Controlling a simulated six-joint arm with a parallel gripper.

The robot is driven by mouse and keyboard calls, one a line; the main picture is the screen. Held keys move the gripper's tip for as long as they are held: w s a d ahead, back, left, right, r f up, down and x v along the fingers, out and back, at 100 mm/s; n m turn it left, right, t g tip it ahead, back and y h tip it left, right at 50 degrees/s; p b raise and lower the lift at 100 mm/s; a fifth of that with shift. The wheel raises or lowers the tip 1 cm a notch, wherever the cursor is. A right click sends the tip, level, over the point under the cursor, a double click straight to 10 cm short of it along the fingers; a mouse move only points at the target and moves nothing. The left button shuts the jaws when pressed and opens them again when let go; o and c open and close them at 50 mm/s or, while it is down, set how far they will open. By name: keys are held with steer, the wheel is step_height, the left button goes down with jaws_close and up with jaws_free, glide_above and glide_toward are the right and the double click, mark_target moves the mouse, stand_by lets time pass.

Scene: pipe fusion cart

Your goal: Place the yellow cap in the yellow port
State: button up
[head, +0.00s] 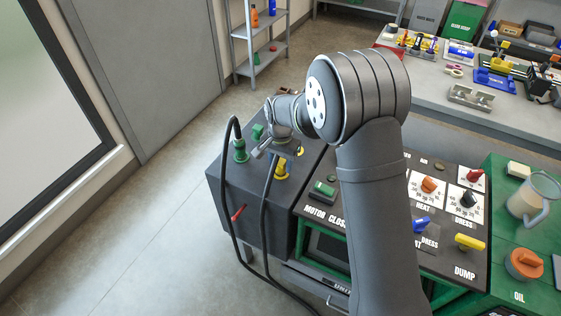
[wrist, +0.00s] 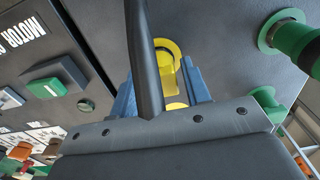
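The yellow cap (head: 281,168), with a black hose near its top, stands on the dark box on the left of the cart. In the wrist view, a yellow fitting (wrist: 166,62) with a round yellow flange lies between my blue fingertips, partly behind the hose. Another yellow round piece (head: 300,151) shows partly behind my wrist; I cannot tell which yellow round is the port. My gripper (head: 284,147) is directly above the yellow cap. The hose and gripper body hide the contact, so grip and seating are unclear.
A green fitting (head: 240,152) with its own black hose (head: 223,180) stands left of the yellow cap. Another green fitting (head: 257,131) is behind it. The control panel with a green motor button (head: 323,188) lies to the right. The black hoses hang over the box front.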

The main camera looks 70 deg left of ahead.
mark_target(280, 161)
steer(key=shift+o, duration=0.4)
steer(key=shift+r, duration=0.1)
steer(key=shift+r, duration=0.3)
step_height(280, 161, up, 12)
steer(key=shift+f, duration=0.2)
step_height(280, 161, down, 12)
steer(key=shift+f, duration=0.25)
steer(key=shift+r, duration=1.95)
